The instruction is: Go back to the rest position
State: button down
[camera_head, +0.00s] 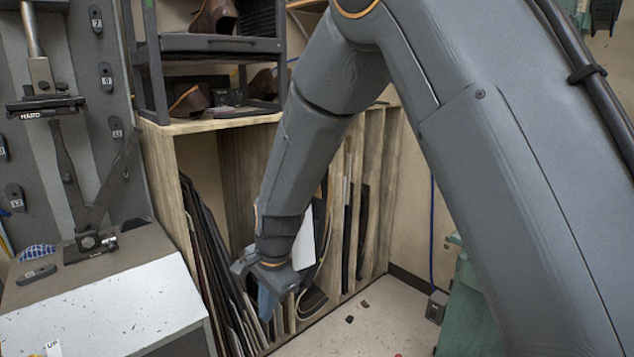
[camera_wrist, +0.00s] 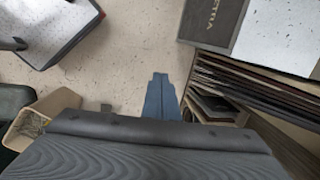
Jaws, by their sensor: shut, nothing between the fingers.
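My gripper (camera_head: 270,300) hangs at the end of my bent arm, in the middle of the head view, pointing down in front of the wooden rack of sheets (camera_head: 232,185). In the wrist view its two blue fingers (camera_wrist: 160,97) are together, with nothing between them, above the pale speckled floor. The rack's stacked sheets (camera_wrist: 262,92) are to the right of the fingers in that view. I cannot tell from these views whether the fingers touch anything.
A grey machine with a white slanted top (camera_head: 110,312) stands at the left. Shoes (camera_head: 215,18) sit on the shelf above the rack. A green object (camera_head: 465,300) is at the right, partly behind my arm. A bin (camera_wrist: 38,118) stands on the floor. Small scraps (camera_head: 350,319) lie on the floor.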

jog(key=s+d+r+n+h, duration=0.1)
jog(key=s+d+r+n, duration=0.1)
jog(key=d, duration=0.7)
jog(key=s+d+r+n, duration=0.2)
jog(key=s+d, duration=0.1)
jog(key=d, duration=0.6)
jog(key=s+d+r+n+g+h, duration=0.1)
jog(key=s+d+n, duration=0.3)
jog(key=s+d, duration=0.7)
jog(key=d+r, duration=0.1)
jog(key=d, duration=0.2)
jog(key=shift+s+n, duration=0.3)
jog(key=shift+s, duration=0.05)
